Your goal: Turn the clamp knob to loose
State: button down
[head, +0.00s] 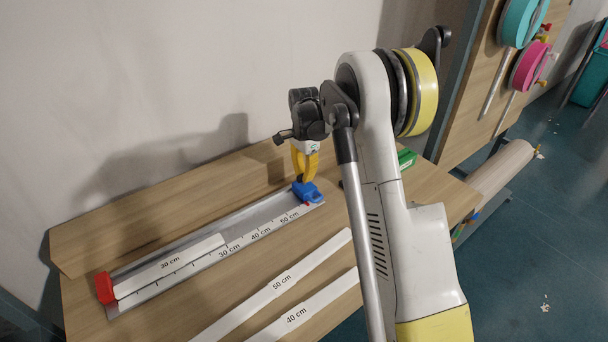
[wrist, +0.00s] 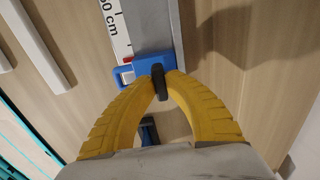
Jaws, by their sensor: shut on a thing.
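The blue clamp (head: 308,193) sits at the far right end of the metal measuring rail (head: 265,224), near the 50 cm mark. In the wrist view, the blue clamp (wrist: 126,75) spans the rail's end. Its black knob (wrist: 161,88) is a narrow bar, pointing roughly along the rail. My gripper (wrist: 159,76) has yellow fingers shut on this knob, one fingertip on each side. In the head view, my gripper (head: 305,178) points down onto the clamp and hides the knob.
A red end stop (head: 104,288) and a white 30 cm strip (head: 170,265) lie on the rail. White 50 cm (head: 280,284) and 40 cm (head: 308,308) strips lie in front on the wooden table (head: 230,185). A green object (head: 407,158) is behind my arm. A wall stands behind.

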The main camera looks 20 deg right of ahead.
jog(key=n, duration=0.6)
jog(key=shift+n, duration=0.3)
jog(key=n, duration=0.6)
jog(key=shift+n, duration=0.3)
dwell(0.4)
jog(key=c, duration=1.4)
grip_release()
notch_tip(320, 180, up, 12)
